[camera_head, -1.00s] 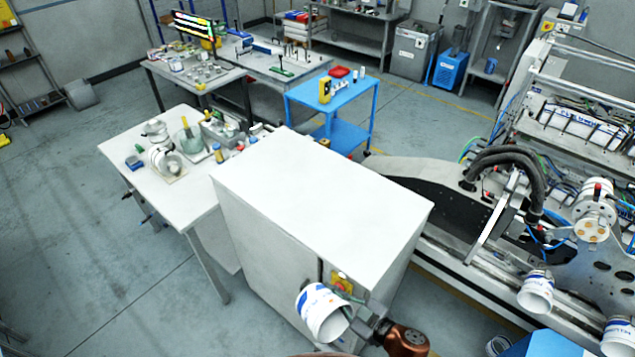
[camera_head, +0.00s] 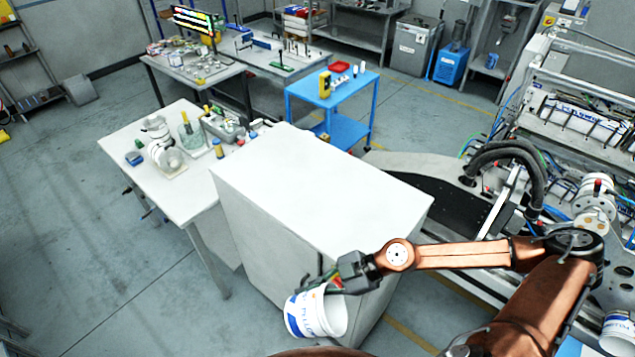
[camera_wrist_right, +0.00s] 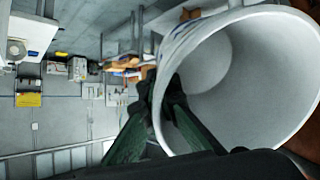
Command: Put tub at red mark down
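A white tub (camera_head: 304,314) with a blue printed label hangs tilted in front of the white cabinet, its open mouth facing right in the head view. My right gripper (camera_head: 333,283) is shut on the tub's rim at its upper side. In the right wrist view the tub (camera_wrist_right: 218,62) fills the right side, and the dark gripper fingers (camera_wrist_right: 172,100) meet its rim. I see its empty-looking inside. My left gripper is not in view.
The white cabinet (camera_head: 320,185) has a bare flat top beside the tub. A white table (camera_head: 185,205) with jars and tools adjoins it on the left. A blue cart (camera_head: 332,100) stands behind. Machinery with other white tubs (camera_head: 618,328) is at the right.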

